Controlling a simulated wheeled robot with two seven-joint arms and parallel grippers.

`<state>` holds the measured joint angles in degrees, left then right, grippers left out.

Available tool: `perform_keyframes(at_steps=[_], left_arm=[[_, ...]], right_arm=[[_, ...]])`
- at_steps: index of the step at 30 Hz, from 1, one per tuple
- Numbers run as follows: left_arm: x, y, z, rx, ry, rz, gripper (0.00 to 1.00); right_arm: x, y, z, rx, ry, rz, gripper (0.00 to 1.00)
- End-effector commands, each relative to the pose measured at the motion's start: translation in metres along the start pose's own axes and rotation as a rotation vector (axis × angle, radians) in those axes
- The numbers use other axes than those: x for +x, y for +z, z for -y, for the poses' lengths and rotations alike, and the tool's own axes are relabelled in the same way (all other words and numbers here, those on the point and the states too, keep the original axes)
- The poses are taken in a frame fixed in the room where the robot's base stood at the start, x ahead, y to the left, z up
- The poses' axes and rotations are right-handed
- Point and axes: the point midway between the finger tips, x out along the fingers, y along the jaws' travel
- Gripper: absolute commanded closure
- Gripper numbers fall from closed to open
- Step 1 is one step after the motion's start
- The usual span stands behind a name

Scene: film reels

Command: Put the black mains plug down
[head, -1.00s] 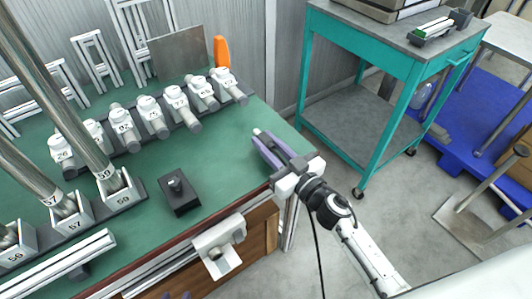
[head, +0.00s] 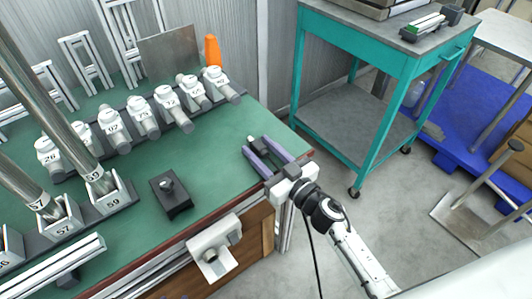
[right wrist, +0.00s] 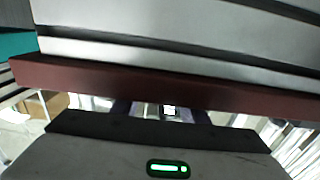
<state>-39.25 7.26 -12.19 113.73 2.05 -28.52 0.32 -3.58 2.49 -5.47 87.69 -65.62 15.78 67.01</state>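The black mains plug (head: 258,146) is a small dark piece with a pale end, on the green tabletop (head: 215,165) near its right corner. My right gripper (head: 256,143) is open, its two purple fingers spread low over the tabletop. The plug is between the fingertips, with a gap visible on either side. In the right wrist view the dark red table edge hides most of the gripper's fingers, and the plug cannot be made out clearly. My left gripper is not in view.
A black block with a knob (head: 171,195) stands on the tabletop. A row of white numbered holders (head: 143,116) runs behind it, with an orange object (head: 212,50) at the back. A teal cart (head: 372,75) stands to the right. The tabletop between block and plug is clear.

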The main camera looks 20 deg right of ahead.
Motion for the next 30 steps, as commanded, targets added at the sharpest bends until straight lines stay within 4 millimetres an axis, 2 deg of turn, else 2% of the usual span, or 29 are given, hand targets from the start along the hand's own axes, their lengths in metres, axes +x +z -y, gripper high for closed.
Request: perform_keyframes(at_steps=[1,5,15,18,24,28,30], left_arm=[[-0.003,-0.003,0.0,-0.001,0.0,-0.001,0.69],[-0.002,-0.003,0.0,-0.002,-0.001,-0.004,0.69],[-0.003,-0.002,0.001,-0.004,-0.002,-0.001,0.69],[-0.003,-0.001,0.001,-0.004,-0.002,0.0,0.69],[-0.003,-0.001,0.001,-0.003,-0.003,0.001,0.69],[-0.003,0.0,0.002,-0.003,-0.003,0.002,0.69],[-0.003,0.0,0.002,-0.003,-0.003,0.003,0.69]], right_arm=[[0.0,-0.005,0.0,-0.001,0.0,-0.001,0.6],[-0.019,-0.001,0.0,-0.001,0.0,0.004,0.6],[-0.091,-0.001,0.0,-0.001,0.0,0.003,0.6],[-0.106,-0.001,0.0,0.0,0.001,0.003,0.6],[-0.122,0.0,-0.002,0.001,0.019,0.009,0.6],[-0.136,0.017,-0.01,0.013,0.119,0.078,0.6],[-0.151,0.04,-0.011,0.028,0.189,0.176,0.6]])
